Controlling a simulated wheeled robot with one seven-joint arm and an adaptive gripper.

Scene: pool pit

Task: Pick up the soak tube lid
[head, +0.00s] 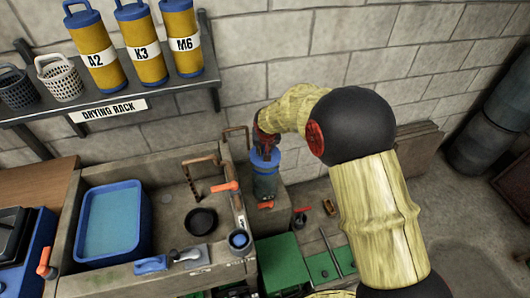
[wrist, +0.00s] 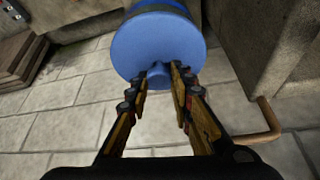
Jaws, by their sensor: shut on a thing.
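The blue round soak tube lid (wrist: 150,42) faces the wrist camera, with a small knob (wrist: 158,74) at its lower edge in that view. My gripper (wrist: 160,84) has its two fingers closed on either side of the knob. In the head view, my gripper (head: 264,138) points down over the blue lid (head: 264,158). The lid is at the top of a bluish upright tube (head: 265,184) beside the sink's right wall. I cannot tell whether the lid is seated on the tube or slightly raised. My fingers and wrist hide part of the lid's top.
A concrete sink (head: 170,215) with a blue basin (head: 112,222) and a black dish (head: 201,222) lies left of the tube. A copper pipe (head: 236,131) stands close by. A drying rack (head: 115,98) holds yellow canisters above left. Green trays (head: 285,265) lie below right.

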